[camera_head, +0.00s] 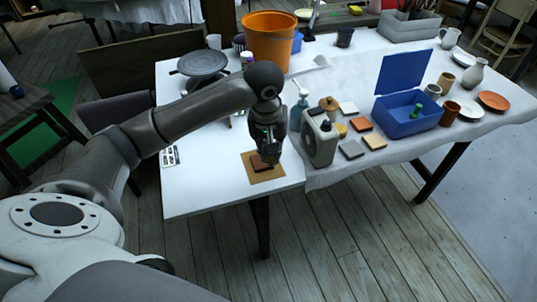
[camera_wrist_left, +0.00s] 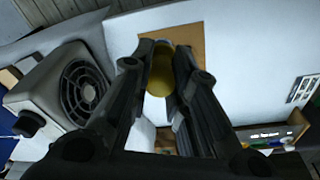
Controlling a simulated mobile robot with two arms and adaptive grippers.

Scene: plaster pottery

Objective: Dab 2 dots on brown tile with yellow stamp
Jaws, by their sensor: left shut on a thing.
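The tan board (camera_wrist_left: 189,38) shows beyond the fingertips there. In the head view the fingers hide the stamp, and I cannot tell whether it touches the tile. No dots can be made out on the tile. My right gripper is out of view.
A beige fan heater (camera_head: 320,140) stands close to the right of the gripper; it fills the left of the wrist view (camera_wrist_left: 78,88). Sample tiles (camera_head: 351,149), a blue box (camera_head: 405,116) and an orange bucket (camera_head: 268,40) stand farther off. The table left of the board is mostly clear.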

